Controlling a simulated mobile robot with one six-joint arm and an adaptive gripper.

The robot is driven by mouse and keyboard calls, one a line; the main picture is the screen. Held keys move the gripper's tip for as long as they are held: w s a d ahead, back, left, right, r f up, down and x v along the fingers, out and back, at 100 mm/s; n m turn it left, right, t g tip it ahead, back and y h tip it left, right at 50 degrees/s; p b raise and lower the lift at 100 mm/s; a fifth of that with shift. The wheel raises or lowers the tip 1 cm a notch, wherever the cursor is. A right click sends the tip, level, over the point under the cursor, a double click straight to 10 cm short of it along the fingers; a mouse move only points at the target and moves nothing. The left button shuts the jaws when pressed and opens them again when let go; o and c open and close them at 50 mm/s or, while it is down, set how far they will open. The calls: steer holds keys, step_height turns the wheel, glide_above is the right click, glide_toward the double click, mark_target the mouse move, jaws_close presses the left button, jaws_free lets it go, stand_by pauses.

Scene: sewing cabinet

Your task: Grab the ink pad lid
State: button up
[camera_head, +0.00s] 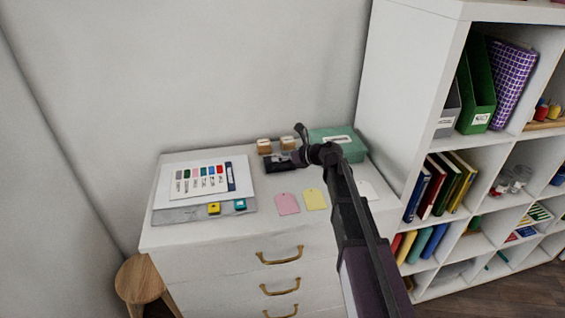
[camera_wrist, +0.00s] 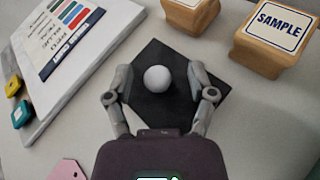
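The ink pad lid (camera_wrist: 155,105) is a flat dark square with a round white knob (camera_wrist: 157,79) in the middle of the wrist view. It appears turned like a diamond. My gripper (camera_wrist: 159,78) is open above it, one finger on the left of the knob and one on the right. Gaps show between both fingers and the knob. In the head view my gripper (camera_head: 284,161) is low over the back of the white cabinet top and covers most of the lid. Whether a pad lies under the lid cannot be seen.
Two wooden stamps stand behind the lid, one labelled SAMPLE (camera_wrist: 275,38). A teal box (camera_head: 338,143) is to the right. A white board with colour swatches (camera_head: 203,179) lies left. Pink (camera_head: 287,204) and yellow (camera_head: 315,199) tags lie in front. A shelf (camera_head: 413,85) stands right.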

jaws_close()
steer(key=shift+r, duration=0.15)
step_height(320, 180, up, 3)
steer(key=p, duration=0.3)
steer(key=s+d, duration=0.1)
steer(key=s, duration=0.4)
steer(key=s+d+r+p, duration=0.1)
steer(key=s+d, duration=0.1)
steer(key=s, duration=0.3)
steer(key=s+d+p, duration=0.1)
steer(key=s, duration=0.4)
steer(key=shift+s+d+r, duration=0.2)
steer(key=shift+r, duration=0.15)
